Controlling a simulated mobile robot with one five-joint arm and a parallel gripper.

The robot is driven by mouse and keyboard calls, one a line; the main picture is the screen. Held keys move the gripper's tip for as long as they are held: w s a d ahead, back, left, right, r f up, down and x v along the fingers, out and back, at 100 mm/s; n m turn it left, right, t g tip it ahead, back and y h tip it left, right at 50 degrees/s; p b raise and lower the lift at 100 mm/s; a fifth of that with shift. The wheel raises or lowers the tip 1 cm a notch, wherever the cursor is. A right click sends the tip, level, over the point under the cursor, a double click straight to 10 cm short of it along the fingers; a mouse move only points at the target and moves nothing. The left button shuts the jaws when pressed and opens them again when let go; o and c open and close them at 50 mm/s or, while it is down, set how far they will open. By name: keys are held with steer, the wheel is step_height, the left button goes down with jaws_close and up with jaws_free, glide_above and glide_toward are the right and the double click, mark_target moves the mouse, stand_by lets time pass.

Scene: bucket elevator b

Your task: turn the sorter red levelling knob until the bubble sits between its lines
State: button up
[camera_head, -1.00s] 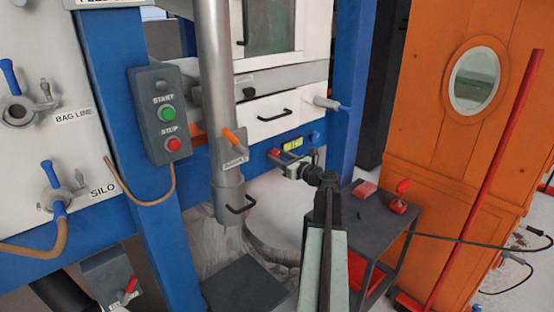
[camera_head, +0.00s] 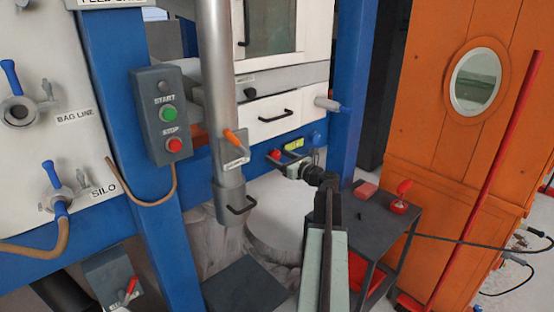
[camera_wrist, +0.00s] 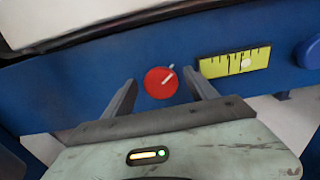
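The red levelling knob (camera_wrist: 161,82) sits on the blue beam in the wrist view, its white pointer mark slanting up to the right. It also shows in the head view (camera_head: 274,155). My gripper (camera_wrist: 159,77) is open, with one finger on each side of the knob and visible gaps between. To the knob's right is the yellow level vial (camera_wrist: 234,63) with several black lines. Its pale bubble (camera_wrist: 246,63) lies right of the vial's middle; which lines it sits between is hard to tell. The vial shows small in the head view (camera_head: 293,144).
A blue round knob (camera_wrist: 311,52) is right of the vial. A grey vertical pipe (camera_head: 220,80) with handles stands left of my arm. A dark small table (camera_head: 375,215) with red items is at right. White drawers (camera_head: 270,115) are above the beam.

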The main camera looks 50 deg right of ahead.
steer(key=shift+s, duration=0.1)
steer(key=s, duration=0.7)
steer(key=shift+s+a, duration=0.3)
steer(key=shift+a, duration=0.05)
